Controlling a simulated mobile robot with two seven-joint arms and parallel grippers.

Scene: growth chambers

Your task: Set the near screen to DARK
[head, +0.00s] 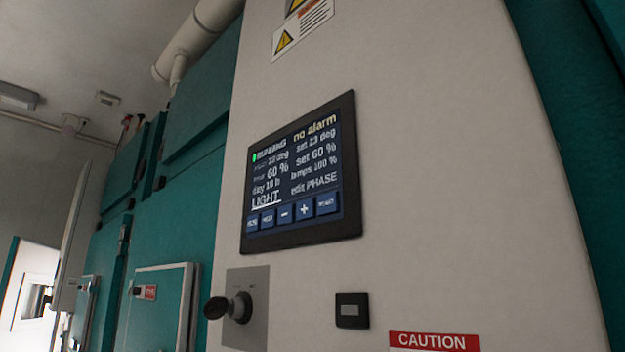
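The near screen (301,180) is a dark-framed display on the white front panel of the chamber. It shows a green dot by a status word that looks like "RUNNING", and "no alarm" at the top. Lower down it reads "LIGHT", underlined, with "edit PHASE" to the right. A row of several blue buttons runs along its bottom, among them a minus (285,213) and a plus (304,209). Neither of my grippers is in view.
Below the screen are a black knob (238,307) on a grey plate, a small dark switch (352,310) and a red caution label (434,342). Nothing blocks the front of the screen.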

